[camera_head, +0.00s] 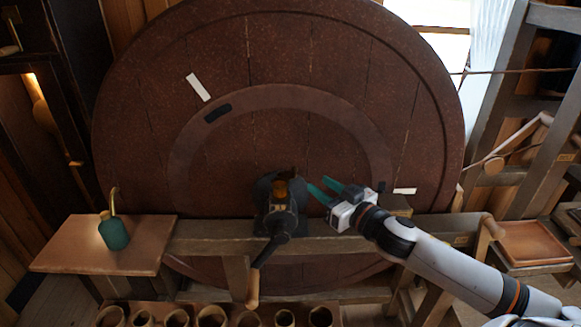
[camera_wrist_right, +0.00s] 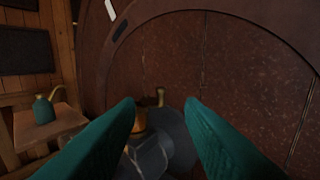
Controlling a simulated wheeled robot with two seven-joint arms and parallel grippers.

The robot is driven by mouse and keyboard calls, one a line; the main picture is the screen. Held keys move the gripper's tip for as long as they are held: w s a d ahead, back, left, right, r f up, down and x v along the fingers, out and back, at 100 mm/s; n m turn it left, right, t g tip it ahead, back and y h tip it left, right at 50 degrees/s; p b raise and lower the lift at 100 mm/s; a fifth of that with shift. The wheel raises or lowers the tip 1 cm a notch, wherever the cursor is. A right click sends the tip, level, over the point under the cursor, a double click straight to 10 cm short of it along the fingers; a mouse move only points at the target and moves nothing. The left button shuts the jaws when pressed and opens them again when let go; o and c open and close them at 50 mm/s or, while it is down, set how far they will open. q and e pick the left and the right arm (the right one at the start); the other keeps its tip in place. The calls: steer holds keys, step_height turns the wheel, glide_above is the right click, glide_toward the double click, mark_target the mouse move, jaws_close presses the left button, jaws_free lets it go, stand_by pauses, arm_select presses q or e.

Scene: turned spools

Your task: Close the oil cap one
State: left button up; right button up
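A small brass oil cup (camera_head: 280,189) sits on top of the dark bearing block (camera_head: 277,222) at the middle of the wooden beam. A dark brownish piece, seemingly its cap, stands up above it; it is too small to tell how far it is tilted. In the right wrist view the brass cup (camera_wrist_right: 140,121) shows low between the green fingers, with a brass piece sticking up behind it. My right gripper (camera_head: 320,186) is just right of the cup, apart from it, with its fingers spread and nothing between them. My left gripper is not in view.
A green oil can (camera_head: 113,233) with a brass spout stands on a wooden shelf (camera_head: 70,257) at the left. A large dark wooden wheel (camera_head: 300,60) rises behind the beam (camera_head: 215,237). A handle hangs from the block's front. Several round pots line the bottom edge.

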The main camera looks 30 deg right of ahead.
mark_target(297, 168)
steer(key=w+p, duration=0.1)
steer(key=w, duration=0.2)
steer(key=w+p, duration=0.1)
steer(key=w, duration=0.2)
steer(key=w+p, duration=0.1)
steer(key=w, duration=0.2)
steer(key=shift+w+a, duration=0.35)
steer(key=shift+w, duration=0.6)
steer(key=shift+c, duration=0.3)
jaws_close()
